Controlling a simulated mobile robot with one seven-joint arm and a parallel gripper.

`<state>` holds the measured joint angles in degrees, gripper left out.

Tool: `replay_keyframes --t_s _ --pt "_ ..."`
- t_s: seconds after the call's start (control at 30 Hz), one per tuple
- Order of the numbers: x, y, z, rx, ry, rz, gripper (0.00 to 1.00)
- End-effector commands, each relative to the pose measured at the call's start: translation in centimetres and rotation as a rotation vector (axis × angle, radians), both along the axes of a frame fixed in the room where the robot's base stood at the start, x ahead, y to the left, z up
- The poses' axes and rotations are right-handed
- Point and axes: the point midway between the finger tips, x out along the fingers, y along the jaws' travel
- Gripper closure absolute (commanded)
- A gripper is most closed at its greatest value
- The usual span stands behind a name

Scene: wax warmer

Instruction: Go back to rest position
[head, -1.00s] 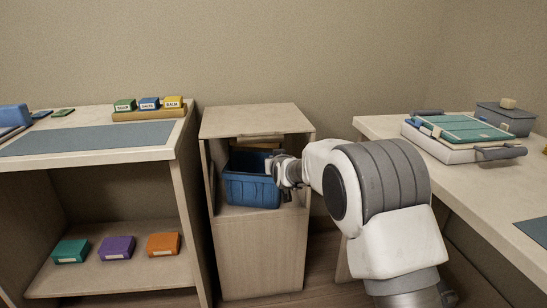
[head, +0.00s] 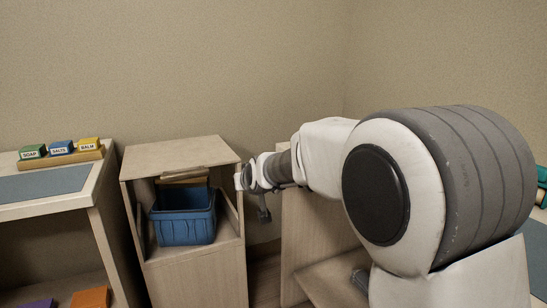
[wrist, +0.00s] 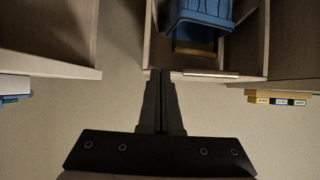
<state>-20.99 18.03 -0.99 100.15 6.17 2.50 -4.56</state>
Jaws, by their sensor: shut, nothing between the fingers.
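My gripper (wrist: 160,74) is shut and empty in the wrist view, its two dark fingers together. In the head view my wrist is at the right side of the small wooden cabinet (head: 195,285), and the fingers are hard to make out there. A blue bin (head: 183,228) stands inside the cabinet's open upper compartment. The bin also shows at the top of the wrist view (wrist: 202,22), apart from the fingers. My arm fills the right of the head view and hides much of the right-hand counter.
On the left counter (head: 45,184), small boxes labelled soap (head: 32,152), salts (head: 62,147) and balm (head: 88,144) sit on a wooden stand. Purple (head: 63,301) and orange (head: 90,298) boxes show on the shelf below. Bare wall lies behind the cabinet.

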Motion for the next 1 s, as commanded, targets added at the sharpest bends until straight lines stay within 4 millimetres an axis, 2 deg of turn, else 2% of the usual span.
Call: replay_keyframes --t_s 0.03,0.13,0.3,0.43,0.7,1.0 --pt "-1.6 -1.9 1.1 -0.006 0.021 -0.017 1.00" --pt "-4.9 -5.2 2.2 -0.021 0.074 -0.045 1.00" --pt "-11.1 -10.2 3.3 -0.043 0.166 -0.097 1.00" --pt "-16.4 -13.6 3.3 -0.062 0.238 -0.138 1.00" --pt "-27.8 -19.2 1.5 -0.091 0.385 -0.230 1.00" --pt "-38.0 -22.4 -2.1 -0.111 0.519 -0.320 1.00"
